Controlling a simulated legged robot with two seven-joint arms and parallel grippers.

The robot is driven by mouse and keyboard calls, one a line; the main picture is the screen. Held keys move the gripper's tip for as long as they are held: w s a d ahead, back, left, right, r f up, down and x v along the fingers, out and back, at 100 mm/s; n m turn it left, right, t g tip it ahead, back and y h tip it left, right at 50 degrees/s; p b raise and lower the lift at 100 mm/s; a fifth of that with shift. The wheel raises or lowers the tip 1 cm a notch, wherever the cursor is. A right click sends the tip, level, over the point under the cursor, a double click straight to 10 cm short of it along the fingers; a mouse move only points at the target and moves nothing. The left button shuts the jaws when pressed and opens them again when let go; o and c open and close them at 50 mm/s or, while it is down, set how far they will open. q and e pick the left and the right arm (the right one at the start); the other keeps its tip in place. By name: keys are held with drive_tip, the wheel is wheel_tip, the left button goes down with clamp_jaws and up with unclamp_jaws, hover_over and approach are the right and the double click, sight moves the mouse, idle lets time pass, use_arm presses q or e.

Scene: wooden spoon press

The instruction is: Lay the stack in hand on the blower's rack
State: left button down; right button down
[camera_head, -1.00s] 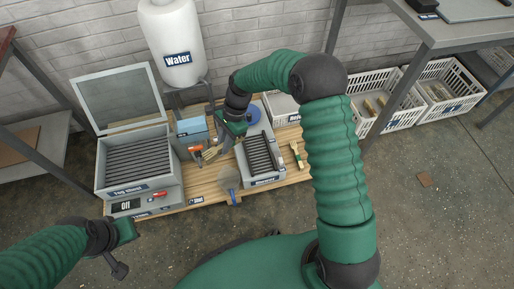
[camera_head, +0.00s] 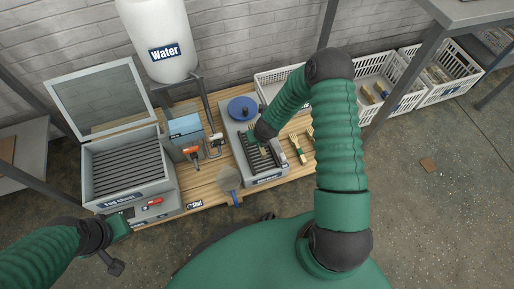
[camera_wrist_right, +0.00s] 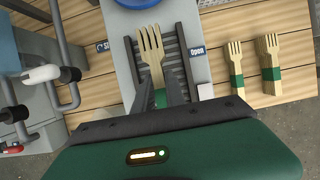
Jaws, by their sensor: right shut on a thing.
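My right gripper (camera_wrist_right: 172,98) is shut on a stack of wooden forks (camera_wrist_right: 152,45) with a green band. In the head view the right gripper (camera_head: 261,138) is over the blower (camera_head: 268,180), a grey unit with a dark slatted rack (camera_head: 248,158). In the wrist view the stack lies lengthwise along the rack (camera_wrist_right: 180,40), tines toward the blue disc. I cannot tell whether it touches the slats. The fingers hide part of its handles. My left gripper (camera_head: 119,228) is at the lower left, away from the blower; its jaws are unclear.
Two green-banded fork stacks (camera_wrist_right: 235,68) (camera_wrist_right: 270,62) lie on the bench right of the blower. A blue disc (camera_head: 242,108) sits at its back. Left are a blue box (camera_head: 185,128), an open-lidded grey box (camera_head: 125,170) and a Water tank (camera_head: 160,40). White crates (camera_head: 375,85) stand right.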

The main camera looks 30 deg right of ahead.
wheel_tip(320, 180, down, 6)
drive_tip(key=b, duration=0.2)
drive_tip(key=shift+r+b, duration=0.2)
drive_tip(key=shift+b, duration=0.15)
drive_tip(key=shift+r, duration=0.15)
drive_tip(key=c, duration=1.4)
unclamp_jaws()
